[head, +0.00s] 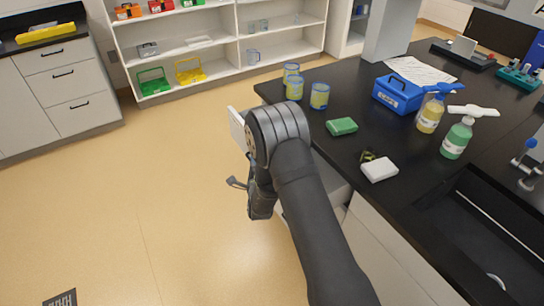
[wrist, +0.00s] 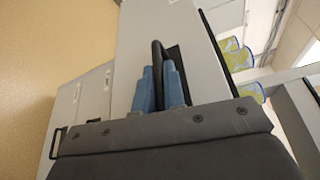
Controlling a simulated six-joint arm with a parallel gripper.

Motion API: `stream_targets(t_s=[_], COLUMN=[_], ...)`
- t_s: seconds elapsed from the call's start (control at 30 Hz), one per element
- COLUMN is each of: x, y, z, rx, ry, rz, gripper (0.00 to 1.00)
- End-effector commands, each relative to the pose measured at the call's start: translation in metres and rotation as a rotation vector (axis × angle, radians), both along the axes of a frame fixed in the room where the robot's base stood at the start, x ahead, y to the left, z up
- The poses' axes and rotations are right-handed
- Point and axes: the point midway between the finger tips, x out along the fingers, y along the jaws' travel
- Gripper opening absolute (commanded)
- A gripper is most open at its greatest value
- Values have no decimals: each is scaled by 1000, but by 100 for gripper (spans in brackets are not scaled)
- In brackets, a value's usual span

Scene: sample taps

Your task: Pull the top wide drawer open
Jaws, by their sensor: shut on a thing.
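The drawer (wrist: 190,25) has a pale front with a black bar handle (wrist: 157,58) in the wrist view. My gripper (wrist: 160,78) has its two blue fingers shut on this handle, one on each side of it. In the head view a pale edge of the drawer front (head: 237,128) shows left of my arm, out past the black bench edge, so the drawer seems to stand at least partly open. How far it is out is hidden by my arm. My fingertips and the handle are hidden in the head view.
On the black bench (head: 400,190) stand several yellow-and-blue cups (head: 319,96), a green sponge (head: 341,126), a white block (head: 379,169), a blue box (head: 398,93) and two pump bottles (head: 457,137). Lower cabinet fronts (wrist: 92,85) show in the wrist view. The floor (head: 120,215) to the left is clear.

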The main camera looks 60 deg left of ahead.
Motion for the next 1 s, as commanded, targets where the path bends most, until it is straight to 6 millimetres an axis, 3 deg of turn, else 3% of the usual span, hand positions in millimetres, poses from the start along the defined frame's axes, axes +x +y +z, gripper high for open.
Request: stream_targets(t_s=[0.03,0.2,0.5,0.7,1.0], x=[-18,-64,-131,-158,-171], y=[0,0,0,0,0], z=[-1,-1,-1,-1,-1], rx=[-2,-3,-1,-1,-2], ry=[0,1,1,1,0], rz=[7,6,4,2,0], gripper=[0,0,0,0,0])
